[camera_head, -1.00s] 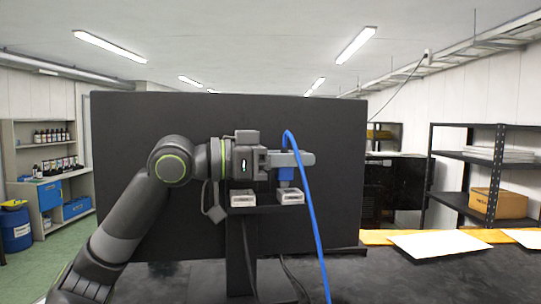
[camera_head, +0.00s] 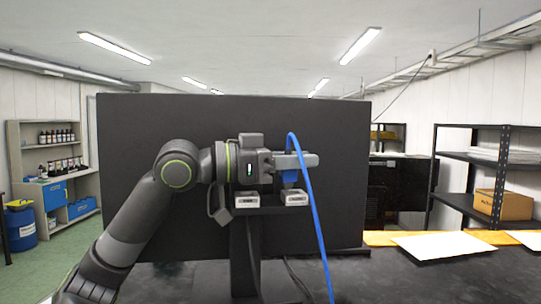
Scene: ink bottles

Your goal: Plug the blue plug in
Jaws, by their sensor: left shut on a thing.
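My left gripper (camera_head: 298,160) is shut on the blue plug (camera_head: 290,177), whose body shows just below the fingers. A blue cable (camera_head: 314,222) arches over from the plug and hangs down in front. The plug is upright, directly above the right one of two pale sockets (camera_head: 294,199). The other socket (camera_head: 246,201) is to its left, below the gripper body. Both sit on a black stand (camera_head: 243,255). The plug's lower end is close to the right socket; whether it touches or enters cannot be told. My right gripper is not in view.
A large black panel (camera_head: 150,120) stands behind the stand. The dark table (camera_head: 400,285) is mostly clear at right, with a white sheet (camera_head: 443,246) near its back edge. Shelves with bottles (camera_head: 57,136) stand far left; a rack with a cardboard box (camera_head: 503,205) stands right.

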